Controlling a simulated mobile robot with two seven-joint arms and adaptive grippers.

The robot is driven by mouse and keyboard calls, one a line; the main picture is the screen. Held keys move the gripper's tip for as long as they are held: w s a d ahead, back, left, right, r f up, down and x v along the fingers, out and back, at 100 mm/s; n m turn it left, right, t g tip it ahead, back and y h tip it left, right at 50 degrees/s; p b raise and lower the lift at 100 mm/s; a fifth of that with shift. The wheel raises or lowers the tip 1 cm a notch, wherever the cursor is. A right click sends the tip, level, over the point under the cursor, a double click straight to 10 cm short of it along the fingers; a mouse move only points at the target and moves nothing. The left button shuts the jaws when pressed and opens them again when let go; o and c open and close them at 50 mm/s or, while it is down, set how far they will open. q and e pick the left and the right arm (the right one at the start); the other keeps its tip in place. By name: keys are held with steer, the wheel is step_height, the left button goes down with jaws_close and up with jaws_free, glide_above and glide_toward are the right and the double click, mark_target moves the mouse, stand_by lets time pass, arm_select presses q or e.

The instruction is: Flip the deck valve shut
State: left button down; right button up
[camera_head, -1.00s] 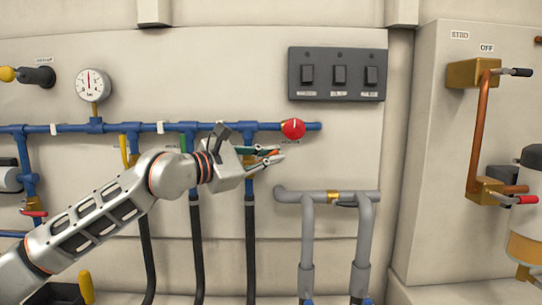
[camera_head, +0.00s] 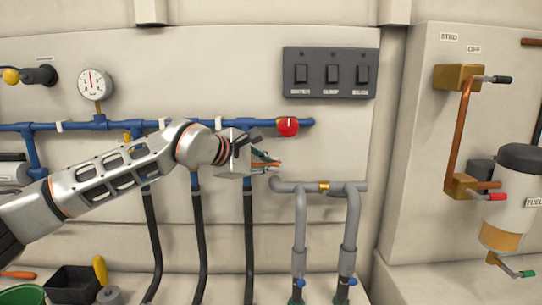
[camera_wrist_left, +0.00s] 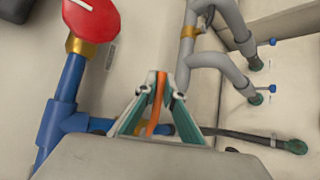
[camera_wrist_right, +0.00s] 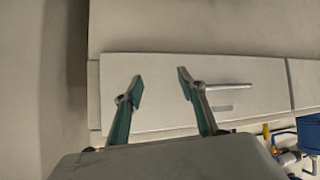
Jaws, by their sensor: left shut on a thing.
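My left gripper (camera_head: 268,164) is shut on an orange valve lever (camera_wrist_left: 155,105) below the right end of the blue manifold pipe (camera_head: 80,126). The lever runs lengthwise between its two fingertips, in line with them. In the head view the orange lever points right, across its vertical pipe, and the valve body is mostly hidden by the gripper. No label reading "deck" can be made out. My right gripper (camera_wrist_right: 160,81) is open and empty, and it shows only in its own wrist view.
A red knob (camera_head: 288,127) sits just above my left gripper, and grey pipes (camera_head: 301,220) stand close to its right. A yellow lever (camera_head: 127,140) is further left, partly behind my arm. A switch panel (camera_head: 331,72) is above. Black hoses (camera_head: 249,245) hang below.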

arm_select(q)
steer(key=shift+f+y, duration=0.2)
steer(key=shift+y, duration=0.1)
steer(key=c, duration=2.1)
jaws_free()
steer(key=shift+c, duration=0.2)
steer(key=v, duration=1.2)
